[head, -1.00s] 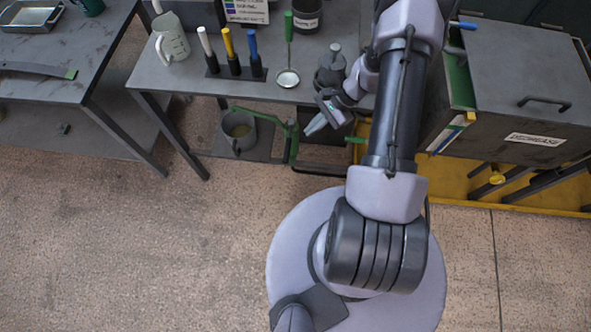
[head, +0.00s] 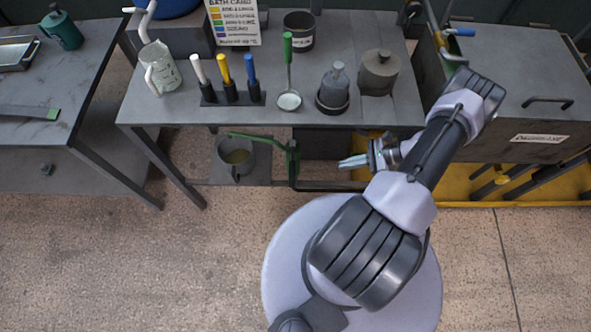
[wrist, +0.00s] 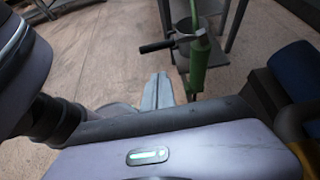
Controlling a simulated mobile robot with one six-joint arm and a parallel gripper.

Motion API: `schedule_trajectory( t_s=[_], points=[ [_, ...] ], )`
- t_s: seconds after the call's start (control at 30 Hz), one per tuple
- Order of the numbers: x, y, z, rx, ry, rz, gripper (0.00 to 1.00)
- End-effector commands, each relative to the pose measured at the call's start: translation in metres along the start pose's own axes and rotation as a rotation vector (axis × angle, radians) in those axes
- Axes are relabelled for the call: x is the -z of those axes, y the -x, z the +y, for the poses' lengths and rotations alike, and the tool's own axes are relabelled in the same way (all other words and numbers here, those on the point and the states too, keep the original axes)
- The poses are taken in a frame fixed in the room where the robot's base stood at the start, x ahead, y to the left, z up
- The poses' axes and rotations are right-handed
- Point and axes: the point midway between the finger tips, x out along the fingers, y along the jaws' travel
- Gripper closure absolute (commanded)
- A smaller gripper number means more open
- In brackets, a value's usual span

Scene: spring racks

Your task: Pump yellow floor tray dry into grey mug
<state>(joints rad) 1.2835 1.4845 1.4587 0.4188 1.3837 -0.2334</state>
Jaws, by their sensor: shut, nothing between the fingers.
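The yellow floor tray (head: 455,188) lies on the floor at the right, under the grey cabinet, and runs left beneath the bench. A green hand pump (head: 292,165) stands left of the tray's visible end; its green spout arm reaches left over the grey mug (head: 236,158). The wrist view shows the pump's green body (wrist: 199,62) and a black-gripped handle (wrist: 157,46). My gripper (head: 345,163) is shut and empty, to the right of the pump and apart from it. Liquid in the tray cannot be made out.
The bench (head: 185,105) above carries a measuring jug (head: 160,70), coloured-handled tools, a ladle (head: 289,100) and dark pots. The grey cabinet (head: 520,100) stands at the right. The bench leg (head: 170,165) is left of the mug. The floor in front is clear.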

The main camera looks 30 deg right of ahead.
Motion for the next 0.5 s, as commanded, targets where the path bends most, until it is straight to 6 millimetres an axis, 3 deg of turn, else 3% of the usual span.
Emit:
schedule_trajectory(
  t_s=[0.5],
  points=[
    [0.001, -0.117, 0.001, -0.006, 0.0, 0.0, 1.0]
  ],
)
